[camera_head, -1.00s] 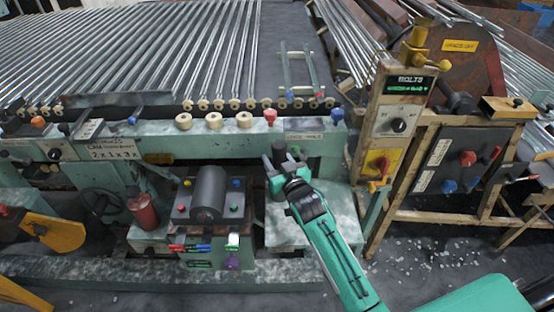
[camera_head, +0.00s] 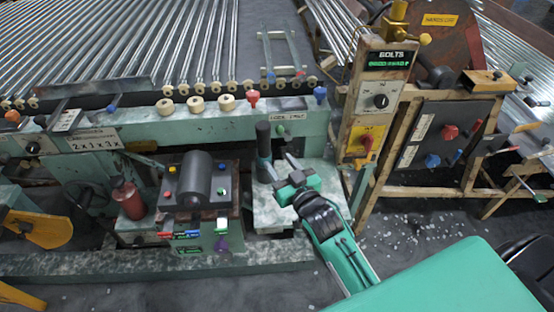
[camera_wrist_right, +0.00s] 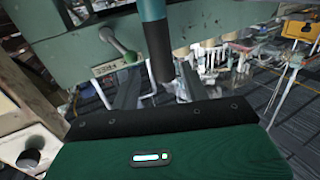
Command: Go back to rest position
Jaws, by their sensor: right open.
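My right gripper (camera_head: 279,167) is open and empty above the pale green machine ledge, to the right of a dark upright cylinder with a green band (camera_head: 263,140). In the right wrist view the two dark fingers (camera_wrist_right: 158,90) are spread apart. The cylinder (camera_wrist_right: 155,45) shows between them there, beyond the gripper's body; I cannot tell whether they touch it. My left gripper is not in view.
A dark roller block with coloured buttons (camera_head: 202,180) and a red bottle (camera_head: 128,198) stand left of the gripper. The wooden panel post marked BOLTS (camera_head: 381,101) stands to the right. Glass tubes (camera_head: 130,45) lie behind.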

